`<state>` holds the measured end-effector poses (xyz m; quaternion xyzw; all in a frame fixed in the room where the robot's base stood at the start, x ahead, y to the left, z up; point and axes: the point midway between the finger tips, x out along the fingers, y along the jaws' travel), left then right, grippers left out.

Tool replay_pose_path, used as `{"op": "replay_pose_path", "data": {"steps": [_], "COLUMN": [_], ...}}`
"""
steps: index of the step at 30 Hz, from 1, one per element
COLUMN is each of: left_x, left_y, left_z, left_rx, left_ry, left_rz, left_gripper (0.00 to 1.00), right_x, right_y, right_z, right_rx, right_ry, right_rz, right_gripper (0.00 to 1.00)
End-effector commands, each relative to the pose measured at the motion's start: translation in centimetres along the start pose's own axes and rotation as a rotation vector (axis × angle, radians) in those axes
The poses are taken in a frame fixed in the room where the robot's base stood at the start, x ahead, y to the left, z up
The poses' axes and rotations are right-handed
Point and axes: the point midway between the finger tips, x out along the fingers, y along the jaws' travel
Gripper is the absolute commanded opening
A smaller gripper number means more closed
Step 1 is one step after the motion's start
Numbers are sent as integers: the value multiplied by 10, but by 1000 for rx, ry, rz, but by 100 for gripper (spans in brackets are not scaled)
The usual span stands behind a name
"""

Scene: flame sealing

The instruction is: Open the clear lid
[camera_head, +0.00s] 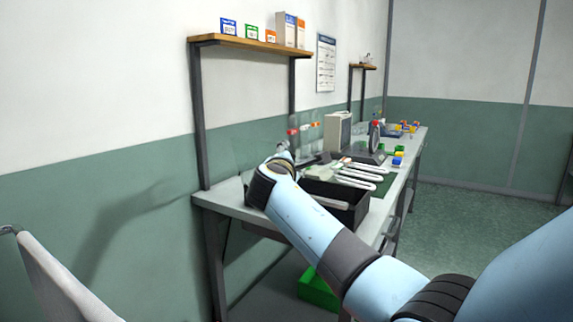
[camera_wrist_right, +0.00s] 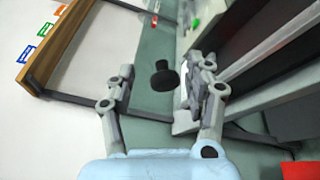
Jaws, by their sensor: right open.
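A black knob (camera_wrist_right: 165,76) shows in the right wrist view, between the two fingers of my right gripper (camera_wrist_right: 167,68) and apart from both. The clear lid is hard to make out; a faint see-through panel (camera_head: 243,152) stands at the left end of the bench in the head view, and I cannot tell whether the knob is on it. My right gripper is open and empty. In the head view the right gripper (camera_head: 284,150) is small and partly hidden behind my own wrist, above an open black box (camera_head: 352,216). My left gripper is not in view.
The grey bench (camera_head: 228,197) runs along the wall, with pale curved pieces (camera_head: 358,174) and a grey device (camera_head: 337,132) on it. A wooden shelf (camera_head: 245,43) with small boxes hangs above. A green bin (camera_head: 318,288) sits below. The floor at right is clear.

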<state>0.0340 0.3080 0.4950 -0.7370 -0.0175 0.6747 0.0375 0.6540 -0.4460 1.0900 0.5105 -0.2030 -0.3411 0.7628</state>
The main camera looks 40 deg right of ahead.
Motion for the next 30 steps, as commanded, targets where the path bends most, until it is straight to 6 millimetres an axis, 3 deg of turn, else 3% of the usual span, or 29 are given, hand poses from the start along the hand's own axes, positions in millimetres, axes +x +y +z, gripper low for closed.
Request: {"op": "replay_pose_path", "data": {"steps": [9,15,20,30], "left_x": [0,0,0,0], "left_y": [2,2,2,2], "left_z": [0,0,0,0], "left_rx": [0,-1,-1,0], "left_ry": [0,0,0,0], "left_rz": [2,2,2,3], "left_gripper": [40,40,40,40], "right_x": [-69,-101,-110,-110], "right_y": [-1,-1,0,0], "right_z": [-1,-1,0,0], "right_rx": [4,2,2,1], "right_ry": [3,2,0,0], "right_rz": [-3,-2,-1,-1], "right_gripper": [53,53,53,53]}}
